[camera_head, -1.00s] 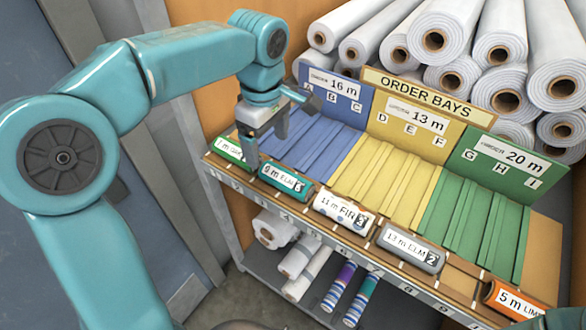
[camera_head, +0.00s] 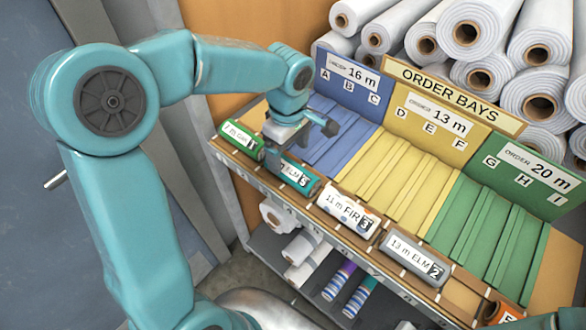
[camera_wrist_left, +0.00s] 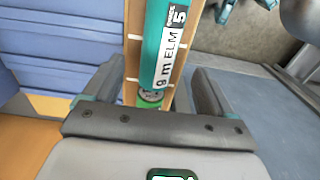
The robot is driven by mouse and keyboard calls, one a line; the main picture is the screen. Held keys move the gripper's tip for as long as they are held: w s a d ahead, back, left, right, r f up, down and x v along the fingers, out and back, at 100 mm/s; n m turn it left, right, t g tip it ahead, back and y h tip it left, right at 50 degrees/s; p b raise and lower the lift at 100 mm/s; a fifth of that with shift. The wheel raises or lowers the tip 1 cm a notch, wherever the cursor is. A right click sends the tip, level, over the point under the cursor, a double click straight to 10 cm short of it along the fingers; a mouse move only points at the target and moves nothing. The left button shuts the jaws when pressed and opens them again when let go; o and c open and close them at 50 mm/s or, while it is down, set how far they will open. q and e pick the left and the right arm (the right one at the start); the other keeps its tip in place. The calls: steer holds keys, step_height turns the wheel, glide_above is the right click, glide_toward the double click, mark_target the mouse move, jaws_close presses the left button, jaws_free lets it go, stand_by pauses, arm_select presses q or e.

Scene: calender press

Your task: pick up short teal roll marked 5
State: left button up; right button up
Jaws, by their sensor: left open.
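The short teal roll marked 5 (camera_head: 308,182), labelled 9 m ELM, lies in the front rack between the green roll and the white FIR roll. My left gripper (camera_head: 284,152) is at its left end and hides part of its label. In the left wrist view the teal roll (camera_wrist_left: 163,48) runs lengthwise up the picture between the open fingers of my left gripper (camera_wrist_left: 155,85), with space on both sides. I cannot tell how high the fingertips are above it. My right gripper is not in view.
The green 7 m roll (camera_head: 240,140), white FIR roll (camera_head: 342,210) and grey ELM roll (camera_head: 412,258) share the rack. An orange roll (camera_head: 505,312) is at bottom right. Blue (camera_head: 330,130), yellow (camera_head: 395,175) and green bays (camera_head: 475,225) behind are empty. Large white rolls (camera_head: 465,35) stack at the back.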

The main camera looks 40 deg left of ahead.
mark_target(288, 164)
arm_select(q)
steer(key=shift+s+f, duration=0.1)
steer(key=shift+f, duration=0.3)
steer(key=shift+s+d+f, duration=0.1)
steer(key=shift+s, duration=0.1)
steer(key=f, duration=0.1)
steer(key=f+p, duration=0.1)
steer(key=f, duration=0.3)
steer(key=shift+w+a+f, duration=0.1)
steer(key=shift+w+a, duration=0.15)
steer(key=shift+w, duration=0.15)
steer(key=shift+s+d, duration=0.1)
steer(key=shift+s, duration=0.1)
steer(key=shift+w, duration=0.15)
steer(key=c, duration=1.2)
steer(key=shift+o, duration=0.2)
